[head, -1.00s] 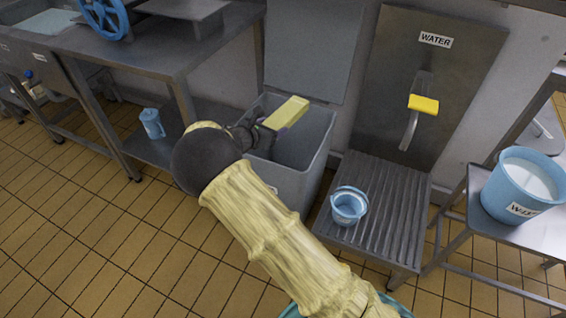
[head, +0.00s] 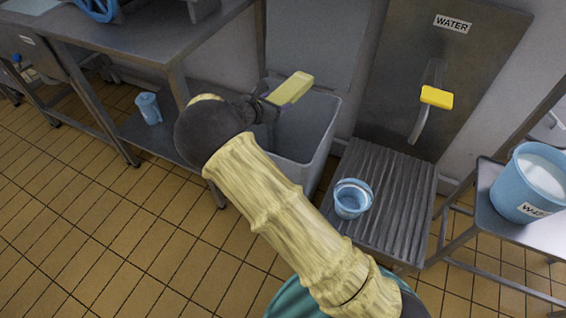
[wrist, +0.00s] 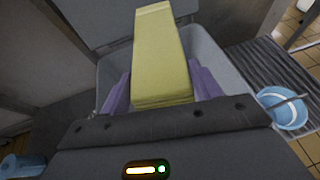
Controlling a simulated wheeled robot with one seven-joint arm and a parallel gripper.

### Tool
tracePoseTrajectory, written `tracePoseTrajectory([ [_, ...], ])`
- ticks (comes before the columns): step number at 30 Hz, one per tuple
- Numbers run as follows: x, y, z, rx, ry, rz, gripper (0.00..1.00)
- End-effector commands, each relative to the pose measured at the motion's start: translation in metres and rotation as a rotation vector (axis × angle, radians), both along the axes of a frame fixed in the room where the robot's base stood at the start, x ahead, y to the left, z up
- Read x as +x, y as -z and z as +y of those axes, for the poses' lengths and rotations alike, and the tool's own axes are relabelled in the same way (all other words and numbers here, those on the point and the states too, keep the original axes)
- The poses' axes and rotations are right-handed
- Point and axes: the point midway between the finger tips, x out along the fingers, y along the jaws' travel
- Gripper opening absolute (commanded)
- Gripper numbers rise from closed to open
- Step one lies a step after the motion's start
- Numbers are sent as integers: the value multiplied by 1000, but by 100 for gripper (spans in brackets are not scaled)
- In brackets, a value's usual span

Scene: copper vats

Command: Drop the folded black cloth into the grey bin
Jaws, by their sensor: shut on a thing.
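My gripper (head: 268,104) is shut on a pale yellow-green folded cloth or block (head: 291,88); no black cloth shows in these views. In the wrist view the held thing (wrist: 160,50) sits between my two purple fingers (wrist: 160,92) and points away from me. The grey bin (head: 318,140) stands open against the wall. My gripper and the held thing are above its opening, near its left and back part. The bin's wall also shows behind the held thing in the wrist view (wrist: 214,58). My arm hides part of the bin's front left.
A raised grey panel (head: 312,45) stands behind the bin. A steel table (head: 140,55) is at left, with a blue jug (head: 148,107) on its lower shelf. At right are a ribbed stand (head: 392,190) with a small blue bucket (head: 352,198), a yellow-handled tap (head: 436,98) and a larger bucket (head: 528,190).

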Motion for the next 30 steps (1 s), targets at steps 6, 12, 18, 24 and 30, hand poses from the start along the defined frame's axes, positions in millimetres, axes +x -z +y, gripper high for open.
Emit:
tracePoseTrajectory([
  [6,0,26,0,-1,0,0,35],
  [12,0,48,0,0,0,-1,35],
  [18,0,56,1,0,-1,-1,35],
  [24,0,55,1,0,-2,-1,35],
  [30,-1,55,3,0,-4,-1,89],
])
